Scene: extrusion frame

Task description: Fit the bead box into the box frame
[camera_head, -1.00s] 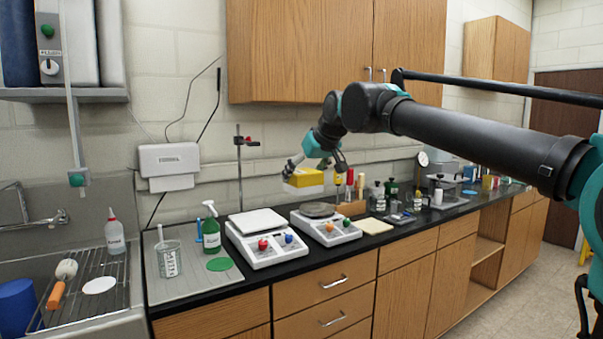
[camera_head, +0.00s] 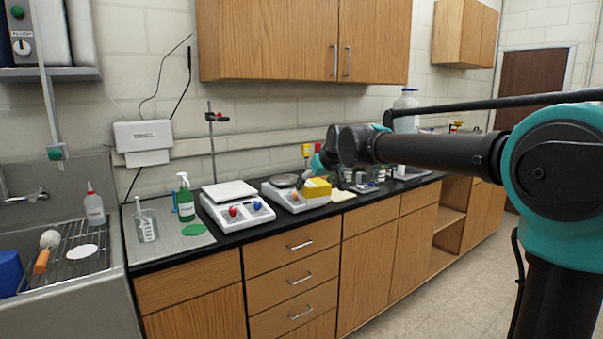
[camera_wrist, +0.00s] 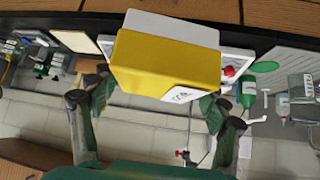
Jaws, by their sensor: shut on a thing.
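The yellow box, taken as the bead box (camera_head: 317,187), is in my gripper, in front of the right-hand balance in the head view. In the wrist view the yellow box (camera_wrist: 165,65) fills the upper middle, with a pale face and a white label. My gripper (camera_wrist: 158,103) is shut on it, a green-padded finger at each side. I cannot pick out the box frame in either view.
Two white balances (camera_head: 237,209) stand on the black counter (camera_head: 232,234). A green spray bottle (camera_head: 185,200) and a glass beaker (camera_head: 146,226) stand left of them. The sink rack (camera_head: 80,250) is further left. Small bottles crowd the counter behind my arm. The floor (camera_head: 425,285) is clear.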

